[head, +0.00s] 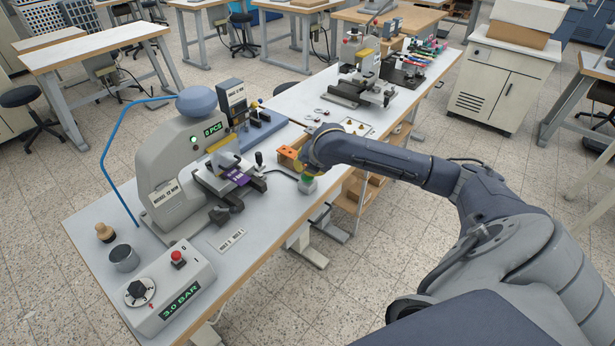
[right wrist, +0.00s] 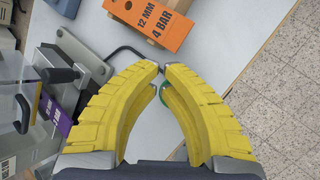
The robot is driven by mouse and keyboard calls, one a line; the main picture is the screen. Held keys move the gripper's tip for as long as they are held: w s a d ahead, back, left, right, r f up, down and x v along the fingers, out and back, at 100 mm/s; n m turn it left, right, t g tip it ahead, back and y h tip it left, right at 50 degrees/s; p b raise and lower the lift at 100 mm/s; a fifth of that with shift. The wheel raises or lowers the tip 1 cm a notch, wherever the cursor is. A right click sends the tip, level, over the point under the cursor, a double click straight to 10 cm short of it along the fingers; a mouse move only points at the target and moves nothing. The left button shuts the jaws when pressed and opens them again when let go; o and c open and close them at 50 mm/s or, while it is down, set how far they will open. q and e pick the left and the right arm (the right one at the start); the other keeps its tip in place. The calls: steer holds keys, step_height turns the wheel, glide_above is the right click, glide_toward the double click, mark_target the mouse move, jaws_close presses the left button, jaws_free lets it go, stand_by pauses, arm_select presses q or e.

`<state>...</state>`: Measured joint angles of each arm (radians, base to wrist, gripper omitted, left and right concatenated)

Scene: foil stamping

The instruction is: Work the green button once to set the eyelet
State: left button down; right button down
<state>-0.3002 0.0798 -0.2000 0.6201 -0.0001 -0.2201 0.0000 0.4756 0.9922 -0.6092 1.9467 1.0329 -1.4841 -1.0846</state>
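The green button (head: 307,178) sits on a small pale box near the table's right edge. Only part of its green shows, under my right gripper (head: 303,168). In the right wrist view my right gripper (right wrist: 160,69) has its yellow fingers brought together at the tips, with nothing seen held in them. A green curved edge (right wrist: 164,92) shows just behind the tips; contact cannot be told. The grey eyelet press (head: 172,160) stands to the left with a green-lit counter. A purple piece (head: 237,176) lies at its front; it also shows in the right wrist view (right wrist: 57,130). My left gripper is not in view.
An orange block (head: 288,157) marked 12 MM 4 BAR stands just beyond my right gripper. A control box (head: 165,290) with a red button and 3.0 BAR display is at the near left. A second machine (head: 362,75) stands farther back. The table front near the box is clear.

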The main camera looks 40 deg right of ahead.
steer(key=shift+f, duration=0.45)
stand_by(0.5)
steer(key=shift+r, duration=1.1)
steer(key=shift+r, duration=0.1)
steer(key=shift+r, duration=2.4)
